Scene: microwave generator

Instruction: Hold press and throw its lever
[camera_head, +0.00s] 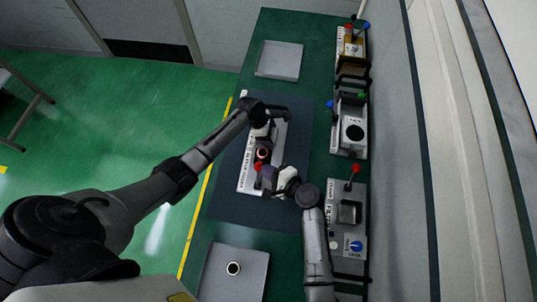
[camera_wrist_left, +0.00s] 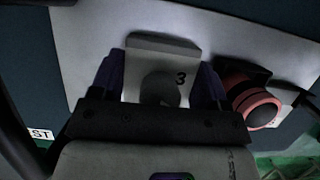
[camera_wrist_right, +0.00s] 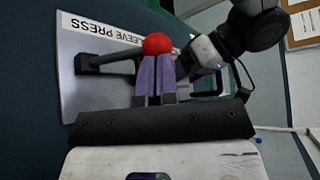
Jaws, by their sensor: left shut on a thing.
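The sleeve press (camera_head: 247,176) is a pale plate with a label along its left edge, on a dark mat; its label also shows in the right wrist view (camera_wrist_right: 100,30). In the left wrist view, my left gripper (camera_wrist_left: 158,80) is shut on a pale block (camera_wrist_left: 160,45) marked 3. A red and black round part (camera_wrist_left: 250,105) sits beside it. My left gripper is at the far end of the press in the head view (camera_head: 266,131). My right gripper (camera_wrist_right: 155,65) has its purple fingers together, with the lever's red knob (camera_wrist_right: 157,43) just beyond the tips. Contact is unclear.
A grey tray (camera_head: 279,60) lies at the far end of the green table. Another tray (camera_head: 220,275) at the near end holds a ring (camera_head: 233,268). Machines with levers and knobs (camera_head: 350,135) (camera_head: 347,215) line the right side.

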